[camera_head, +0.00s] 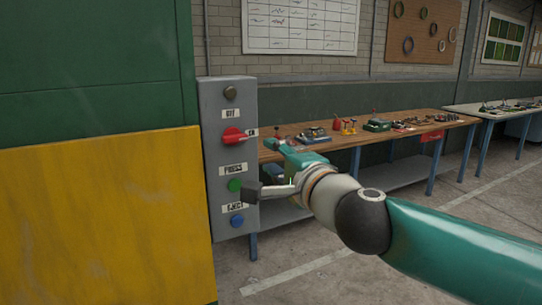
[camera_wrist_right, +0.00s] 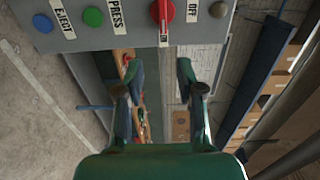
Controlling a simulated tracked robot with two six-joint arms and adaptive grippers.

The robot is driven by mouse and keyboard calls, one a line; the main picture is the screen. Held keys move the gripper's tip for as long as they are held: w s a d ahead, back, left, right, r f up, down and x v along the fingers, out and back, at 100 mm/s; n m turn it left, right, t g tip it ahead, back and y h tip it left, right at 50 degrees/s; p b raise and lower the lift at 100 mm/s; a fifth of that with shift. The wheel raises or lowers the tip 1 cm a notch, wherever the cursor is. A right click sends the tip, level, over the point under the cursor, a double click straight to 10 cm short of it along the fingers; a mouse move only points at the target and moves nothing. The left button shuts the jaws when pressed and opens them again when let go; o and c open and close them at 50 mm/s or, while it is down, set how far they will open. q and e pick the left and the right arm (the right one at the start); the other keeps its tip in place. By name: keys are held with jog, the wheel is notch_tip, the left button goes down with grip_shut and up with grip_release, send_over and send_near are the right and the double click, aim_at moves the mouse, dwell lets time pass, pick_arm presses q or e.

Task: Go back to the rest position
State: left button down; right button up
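My right gripper (camera_head: 262,168) is open and empty in front of the right edge of a grey control box (camera_head: 215,205). Its two fingers stand wide apart in the right wrist view (camera_wrist_right: 160,90), with nothing between them. The box has a red rotary switch (camera_head: 233,136) whose handle points right, toward the ON label. Below are a green button (camera_head: 235,185) and a blue button (camera_head: 237,221); a dark round knob (camera_head: 230,93) is on top. In the right wrist view the red switch (camera_wrist_right: 163,11) lies beyond the fingertips, apart from them. My left gripper is not in view.
A wooden workbench (camera_head: 400,130) with tools stands behind my right arm; a second bench (camera_head: 500,113) is farther right. A green and yellow panel (camera_head: 95,220) fills the left side. The floor (camera_head: 330,285) at the front is clear.

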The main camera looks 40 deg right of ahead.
dwell(0.3)
jog(key=w+a+f+n+g+y, duration=0.15)
jog(key=w+f, duration=0.35)
jog(key=f, duration=0.5)
jog(key=w+a+f+n+g, duration=0.1)
jog(key=w+a+f+g, duration=0.3)
jog(key=f, duration=0.6)
notch_tip(320, 180, down, 18)
jog(key=a+n+g+y+p, duration=0.1)
jog(key=a+n+g+y, duration=0.1)
jog(key=n+g, duration=0.15)
jog(key=s+a+f+n+g+y, duration=0.1)
jog(key=s+a+f+n, duration=0.2)
jog(key=f, duration=0.4)
jog(key=s+a+f+n+g, duration=0.1)
jog(key=s+a+f+g, duration=0.1)
jog(key=s+f, duration=0.35)
jog(key=s+a+f+n+g+y, duration=0.1)
jog(key=s+a+f+n, duration=0.15)
jog(key=f, duration=0.55)
jog(key=s+a+f+n+g+y, duration=0.1)
jog(key=s+a+f+n+g, duration=0.1)
jog(key=s, duration=0.5)
jog(key=s+a+f+n+g+y, duration=0.1)
jog(key=s+a+f+n+y, duration=0.1)
jog(key=s+a+f+n, duration=0.2)
jog(key=s+a, duration=0.2)
jog(key=shift+s+g+p, duration=0.3)
jog(key=shift+s+g, duration=0.05)
jog(key=shift+g, duration=0.05)
